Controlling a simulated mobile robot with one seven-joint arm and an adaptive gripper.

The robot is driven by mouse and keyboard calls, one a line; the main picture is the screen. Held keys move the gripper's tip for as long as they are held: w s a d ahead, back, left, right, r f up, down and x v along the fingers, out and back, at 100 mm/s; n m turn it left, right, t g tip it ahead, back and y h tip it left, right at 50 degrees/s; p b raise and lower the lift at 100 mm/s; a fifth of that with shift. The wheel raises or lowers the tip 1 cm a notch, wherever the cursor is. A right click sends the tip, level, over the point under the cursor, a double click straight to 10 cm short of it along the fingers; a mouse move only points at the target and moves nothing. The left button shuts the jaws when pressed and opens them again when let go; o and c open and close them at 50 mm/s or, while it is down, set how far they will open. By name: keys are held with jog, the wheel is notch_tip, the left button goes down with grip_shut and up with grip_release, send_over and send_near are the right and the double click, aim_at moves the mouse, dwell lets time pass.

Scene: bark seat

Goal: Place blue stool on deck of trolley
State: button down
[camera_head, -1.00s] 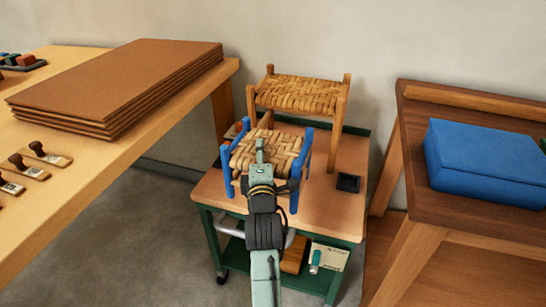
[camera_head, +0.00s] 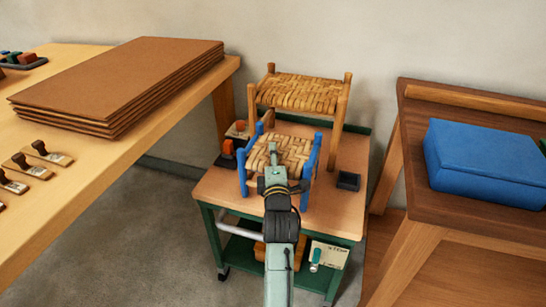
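The blue stool (camera_head: 311,160) has blue legs and a pale woven seat. It appears upright over the front middle of the trolley's wooden deck (camera_head: 338,212); I cannot tell whether its feet touch the deck. My gripper (camera_head: 273,158) reaches in from the front and overlaps the seat's front edge. Its fingertips are small and partly hidden, so whether it is shut on the seat rail is unclear. The trolley has a green frame, a grey handle and a lower shelf.
A plain wooden stool (camera_head: 298,93) stands close behind the blue one. An orange-and-black item (camera_head: 229,150) sits at the deck's left, and a small black tray (camera_head: 348,181) at its right. Benches flank the trolley, with brown boards (camera_head: 120,83) left and a blue box (camera_head: 487,160) right.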

jog(key=c, duration=1.1)
grip_release()
jog(key=shift+f, duration=0.1)
